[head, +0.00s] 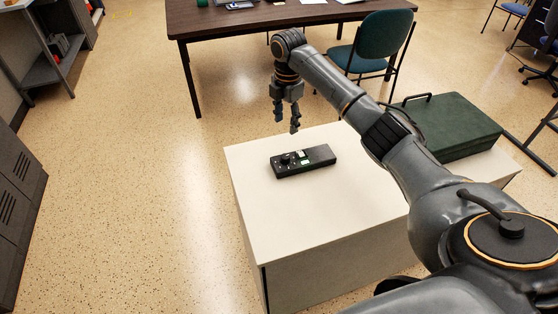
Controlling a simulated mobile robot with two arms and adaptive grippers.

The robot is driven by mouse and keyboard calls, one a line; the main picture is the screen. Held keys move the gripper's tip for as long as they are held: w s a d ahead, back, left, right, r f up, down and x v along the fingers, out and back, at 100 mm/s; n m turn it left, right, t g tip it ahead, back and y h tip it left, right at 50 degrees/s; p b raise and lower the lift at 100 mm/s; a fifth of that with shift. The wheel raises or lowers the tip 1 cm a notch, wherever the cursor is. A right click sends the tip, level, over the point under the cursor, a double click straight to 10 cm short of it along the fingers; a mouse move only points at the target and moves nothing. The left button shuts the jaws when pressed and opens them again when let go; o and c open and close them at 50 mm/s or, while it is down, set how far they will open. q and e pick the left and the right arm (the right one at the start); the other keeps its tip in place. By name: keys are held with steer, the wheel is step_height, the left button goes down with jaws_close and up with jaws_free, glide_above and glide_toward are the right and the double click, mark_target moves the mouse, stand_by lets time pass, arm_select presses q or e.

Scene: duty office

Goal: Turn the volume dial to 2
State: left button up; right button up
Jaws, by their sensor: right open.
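A small black device (318,163) with a lit green display and a pale patch lies on the white cabinet top. A dark round dial (286,159) stands up from its left part; its setting is too small to read. My right gripper (287,129) hangs fingers-down above and behind the device, apart from it. Its fingers are spread and nothing is between them. My left gripper is not in the head view.
The white cabinet (310,215) has free room in front of the device. A green case (452,128) lies at the right, behind my right arm. A brown table (235,22) and a teal chair (382,38) stand beyond. Grey lockers (18,190) are at the left.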

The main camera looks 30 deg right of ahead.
mark_target(285, 156)
step_height(285, 156, down, 12)
steer(key=shift+s+a+f+p, duration=0.1)
steer(key=shift+s+f+p, duration=0.05)
steer(key=shift+p, duration=0.35)
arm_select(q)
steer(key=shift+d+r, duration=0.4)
arm_select(e)
steer(key=shift+f, duration=0.55)
jaws_close()
